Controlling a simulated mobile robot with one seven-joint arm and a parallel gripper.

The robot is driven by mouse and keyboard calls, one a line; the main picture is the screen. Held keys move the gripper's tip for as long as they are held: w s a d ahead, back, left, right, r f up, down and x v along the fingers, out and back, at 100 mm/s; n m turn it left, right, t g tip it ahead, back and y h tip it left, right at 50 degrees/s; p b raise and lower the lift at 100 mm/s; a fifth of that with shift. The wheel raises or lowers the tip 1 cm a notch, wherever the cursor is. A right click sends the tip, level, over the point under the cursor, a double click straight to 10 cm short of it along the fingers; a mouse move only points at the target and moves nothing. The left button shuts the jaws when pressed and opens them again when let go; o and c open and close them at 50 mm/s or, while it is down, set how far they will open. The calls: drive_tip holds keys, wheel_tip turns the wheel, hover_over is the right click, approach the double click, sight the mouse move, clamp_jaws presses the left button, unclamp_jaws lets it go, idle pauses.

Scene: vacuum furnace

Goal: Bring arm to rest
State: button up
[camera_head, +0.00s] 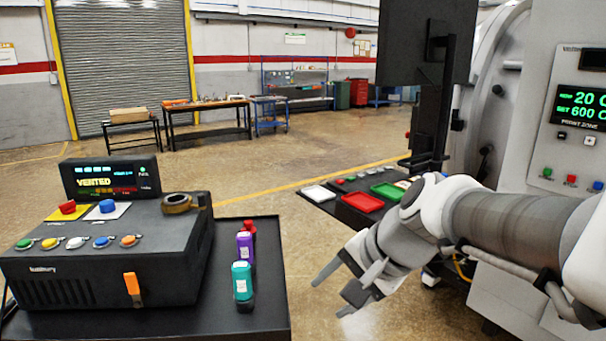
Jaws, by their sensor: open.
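My gripper (331,291) hangs at the lower middle right, pointing down and to the left, with its fingers apart and nothing between them. My arm (500,222) reaches in from the right edge. The gripper is in front of open floor, to the right of the black cart (268,268) and apart from it in the picture.
A control box (100,280) with coloured buttons and a "VENTED" display (95,182) stands at left. A teal bottle (242,283) and purple bottle (245,247) stand beside it. The furnace (560,30) is at right. A table with red (362,202) and green (388,191) trays stands behind my arm.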

drive_tip(key=s+d+n+h, duration=0.4)
drive_tip(key=s+d+n, duration=0.4)
drive_tip(key=s, duration=0.4)
drive_tip(key=shift+s+d+f+t+h+p, duration=0.25)
drive_tip(key=shift+d+t+h+p, duration=0.15)
drive_tip(key=shift+d, duration=0.2)
